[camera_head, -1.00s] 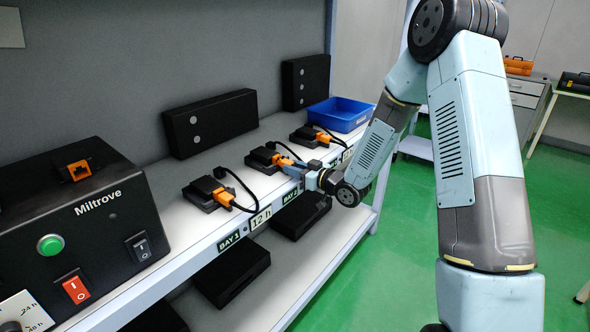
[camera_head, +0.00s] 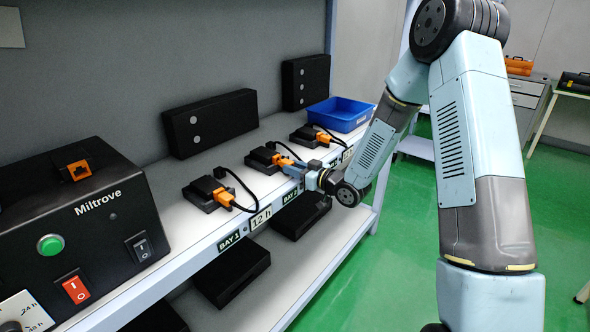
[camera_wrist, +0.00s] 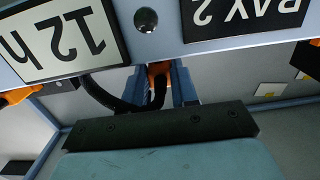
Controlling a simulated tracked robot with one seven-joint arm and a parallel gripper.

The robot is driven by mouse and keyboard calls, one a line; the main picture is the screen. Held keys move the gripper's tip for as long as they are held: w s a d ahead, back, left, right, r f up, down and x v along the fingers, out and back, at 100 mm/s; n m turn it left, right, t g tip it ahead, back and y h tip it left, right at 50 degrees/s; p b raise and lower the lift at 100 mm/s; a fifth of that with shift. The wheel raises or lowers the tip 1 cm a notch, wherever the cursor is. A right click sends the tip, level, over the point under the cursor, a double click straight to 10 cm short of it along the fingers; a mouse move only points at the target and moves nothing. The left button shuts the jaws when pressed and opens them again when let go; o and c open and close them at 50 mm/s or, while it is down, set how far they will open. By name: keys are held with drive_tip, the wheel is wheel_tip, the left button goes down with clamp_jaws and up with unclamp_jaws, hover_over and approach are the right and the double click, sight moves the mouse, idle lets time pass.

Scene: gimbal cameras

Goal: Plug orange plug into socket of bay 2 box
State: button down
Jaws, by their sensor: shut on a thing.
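The orange plug (camera_head: 283,161) of bay 2 sits at the front of the middle black box (camera_head: 265,158) on the shelf, with its black cable looping over it. It appears to be in the box's socket, but how deep cannot be told. My gripper (camera_head: 297,170) reaches in from the right at the shelf's front edge and is shut on the plug. In the wrist view the plug (camera_wrist: 158,72) shows between my two blue fingers, with the cable (camera_wrist: 110,97) curving beside it. The box's socket face is hidden there.
A bay 1 box (camera_head: 204,193) with an orange plug stands to the left, and another plugged box (camera_head: 309,136) to the right. The Miltrove unit (camera_head: 75,215) and a blue bin (camera_head: 340,114) share the shelf. Label plates line the shelf edge, including BAY 2 (camera_wrist: 243,17).

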drive_tip(key=shift+x, duration=0.95)
drive_tip(key=c, duration=0.8)
unclamp_jaws()
drive_tip(key=v, duration=1.3)
drive_tip(key=shift+s+d, duration=0.25)
drive_tip(key=shift+d, duration=0.1)
